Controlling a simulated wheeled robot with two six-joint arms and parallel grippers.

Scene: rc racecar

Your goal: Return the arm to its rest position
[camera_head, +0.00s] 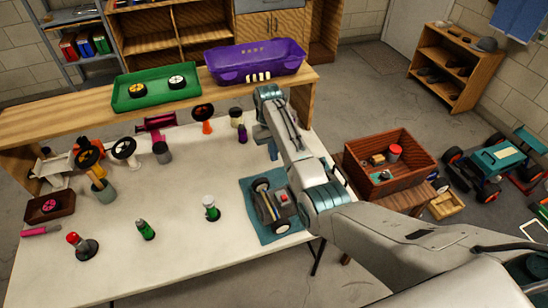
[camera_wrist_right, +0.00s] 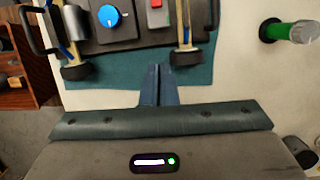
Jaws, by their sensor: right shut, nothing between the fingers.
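My right arm reaches in from the lower right of the head view and extends over the white table (camera_head: 185,255). My right gripper (camera_head: 273,151) is shut and empty, pointing down near the table's right side, beyond the car. In the wrist view its fingers (camera_wrist_right: 158,84) are together with nothing between them. The small race car chassis (camera_head: 271,207) sits on a teal mat (camera_head: 254,188) beside my forearm. The wrist view shows part of the car with a blue knob (camera_wrist_right: 109,15). My left arm and gripper are not in view.
A green tray (camera_head: 130,100) with wheels and a purple bin (camera_head: 225,62) stand on the wooden shelf behind. Several bottles and tools stand on the table, including a green-and-white one (camera_head: 211,209). A wooden crate (camera_head: 400,182) stands to the right of my arm.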

